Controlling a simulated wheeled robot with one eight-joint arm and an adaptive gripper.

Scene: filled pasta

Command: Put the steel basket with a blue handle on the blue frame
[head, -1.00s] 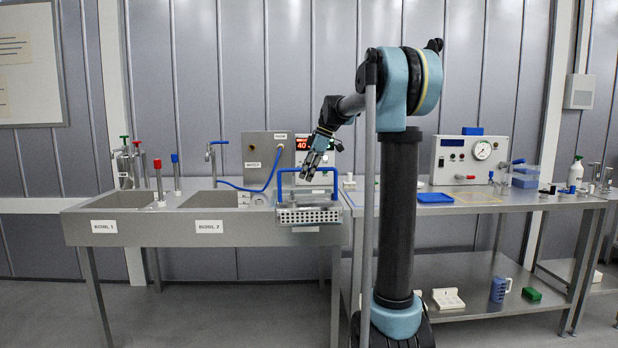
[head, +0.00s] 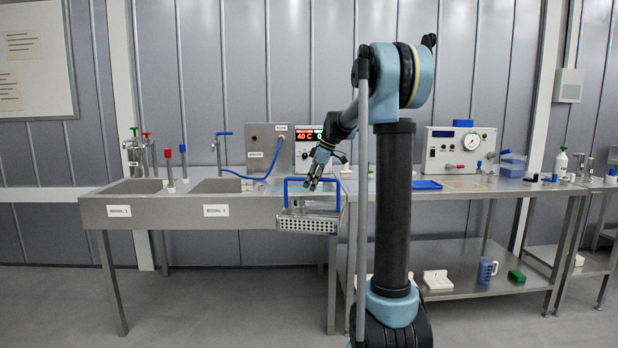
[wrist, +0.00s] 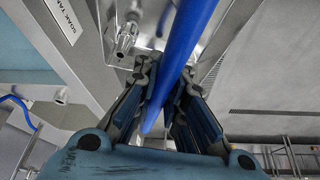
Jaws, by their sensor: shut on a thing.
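The steel basket (head: 307,224) has perforated sides and a tall blue handle (head: 286,192). In the head view it appears in front of the sink unit's right end; I cannot tell how far it is from the edge. My gripper (head: 316,183) is at the handle, pointing down. In the wrist view the blue handle (wrist: 187,45) runs between the fingers of my gripper (wrist: 165,95), which is shut on it. A flat blue piece (head: 426,185) lies on the right table; I cannot tell whether it is the blue frame.
The sink unit (head: 110,212) with two basins and taps stands at left. The right table (head: 500,189) carries a gauge box (head: 460,150), a blue bin (head: 513,165) and bottles. A blue jug (head: 487,271) and a green block (head: 516,276) are on its lower shelf. Open floor lies in front.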

